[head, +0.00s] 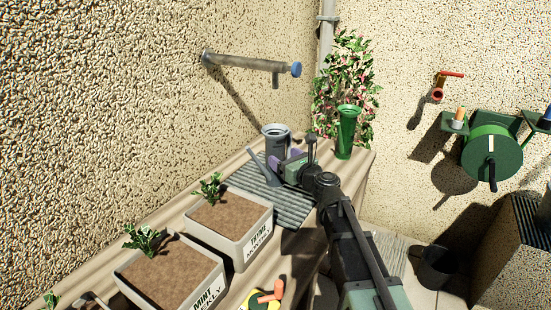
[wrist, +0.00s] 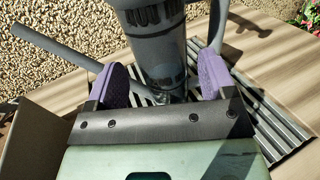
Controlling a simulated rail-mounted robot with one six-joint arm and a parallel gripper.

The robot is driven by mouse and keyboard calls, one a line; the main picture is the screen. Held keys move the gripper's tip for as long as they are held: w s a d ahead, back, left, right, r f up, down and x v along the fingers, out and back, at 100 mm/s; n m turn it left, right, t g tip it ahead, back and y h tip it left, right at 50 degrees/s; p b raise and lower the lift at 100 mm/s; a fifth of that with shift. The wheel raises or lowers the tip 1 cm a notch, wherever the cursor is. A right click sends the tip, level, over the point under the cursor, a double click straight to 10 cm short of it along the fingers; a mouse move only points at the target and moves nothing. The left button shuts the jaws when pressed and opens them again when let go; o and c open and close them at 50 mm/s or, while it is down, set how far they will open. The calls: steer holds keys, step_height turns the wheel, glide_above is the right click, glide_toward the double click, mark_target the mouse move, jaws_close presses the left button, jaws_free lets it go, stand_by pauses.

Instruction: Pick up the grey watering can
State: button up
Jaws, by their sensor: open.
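The grey watering can (head: 277,138) stands upright on a ridged grey mat (head: 254,182) on the wooden bench. In the wrist view its body (wrist: 150,38) fills the upper middle, with the spout (wrist: 58,47) out to the left and the handle (wrist: 221,28) on the right. My gripper (wrist: 161,68) is open, with one purple finger pad to each side of the can's lower body. A gap shows on both sides. In the head view my gripper (head: 285,157) is low at the can's near side and hides part of its base.
Planter boxes labelled thyme (head: 232,224) and mint (head: 170,275) stand on the bench nearer the camera. A green vase (head: 347,132) stands right of the can, before a flowering plant (head: 340,80). A pipe (head: 245,62) juts from the left wall above.

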mark_target(275, 152)
steer(key=x, duration=0.5)
steer(key=shift+w+a+f, duration=0.1)
steer(key=c, duration=1)
steer(key=shift+o, duration=0.2)
